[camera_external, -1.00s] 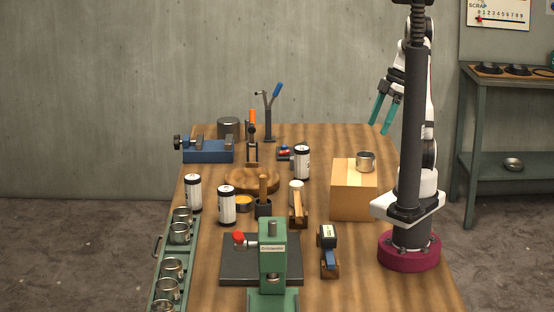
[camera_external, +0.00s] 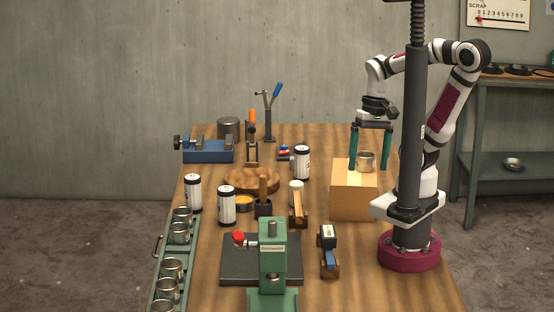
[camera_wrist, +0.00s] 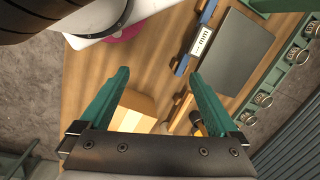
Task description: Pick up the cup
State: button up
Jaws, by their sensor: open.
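In the wrist view my gripper (camera_wrist: 158,74) is open, and part of the block (camera_wrist: 132,112) shows between the fingers. The cup is not clear there; the gripper's body hides part of that area.
Several similar cups stand in a green tray (camera_external: 155,265) at the left edge. A green press (camera_external: 272,262), white-labelled cans (camera_external: 227,206), a round wooden board (camera_external: 265,181) and a blue vise (camera_external: 208,152) crowd the table. A dark post (camera_external: 413,120) stands beside my arm.

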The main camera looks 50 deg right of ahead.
jog(key=shift+o, duration=0.2)
jog(key=n+t, duration=0.4)
jog(key=n, duration=0.8)
send_over(180, 224)
jog(key=s+d, duration=0.1)
jog(key=s, duration=0.6)
notch_tip(180, 224, down, 5)
jog(key=x, duration=1.4)
jog(key=shift+w+a+f, duration=0.15)
jog(key=shift+f, duration=0.15)
jog(key=shift+r, duration=0.1)
jog(key=c, duration=1.4)
